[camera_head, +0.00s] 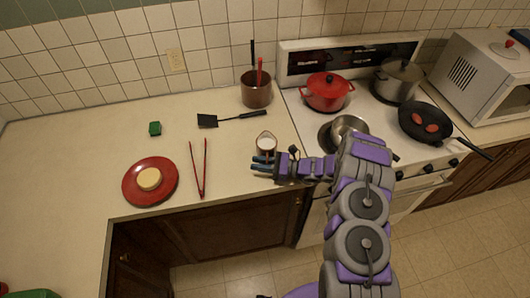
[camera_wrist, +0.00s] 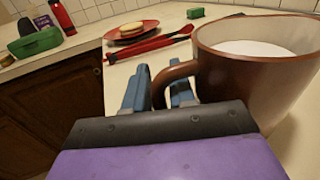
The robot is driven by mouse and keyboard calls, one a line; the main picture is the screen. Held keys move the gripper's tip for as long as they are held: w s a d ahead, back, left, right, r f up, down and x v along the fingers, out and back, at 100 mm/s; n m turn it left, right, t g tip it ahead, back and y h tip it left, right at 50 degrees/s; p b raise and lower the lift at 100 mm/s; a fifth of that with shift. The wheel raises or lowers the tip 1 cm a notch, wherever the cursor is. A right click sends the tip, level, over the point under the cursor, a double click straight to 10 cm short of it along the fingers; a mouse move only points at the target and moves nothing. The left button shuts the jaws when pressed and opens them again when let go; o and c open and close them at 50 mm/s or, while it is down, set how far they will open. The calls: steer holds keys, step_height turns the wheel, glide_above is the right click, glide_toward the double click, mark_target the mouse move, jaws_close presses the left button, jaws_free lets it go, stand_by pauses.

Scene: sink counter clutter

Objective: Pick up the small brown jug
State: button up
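The small brown jug (camera_head: 266,134) stands upright on the counter near its front edge, left of the stove, with pale contents. It looms large at the right of the wrist view (camera_wrist: 250,88), its handle (camera_wrist: 160,88) pointing toward the left. My gripper (camera_head: 262,163) is low over the counter's front edge, just in front of the jug. In the wrist view its two blue fingers (camera_wrist: 160,85) are apart, with part of the handle showing in the gap between them. The right finger overlaps the handle in the picture; contact is not clear.
Left on the counter are red tongs (camera_head: 199,170), a red plate (camera_head: 150,189) with a round bun-like item, and a green block (camera_head: 155,128). Behind are a black spatula (camera_head: 230,118) and a utensil pot (camera_head: 256,92). A steel pan (camera_head: 346,127) sits on the stove at right.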

steer(key=shift+a, duration=0.1)
steer(key=shift+d, duration=0.4)
steer(key=shift+c, duration=1.4)
steer(key=shift+d+r, duration=0.15)
steer(key=shift+d, duration=0.6)
jaws_close()
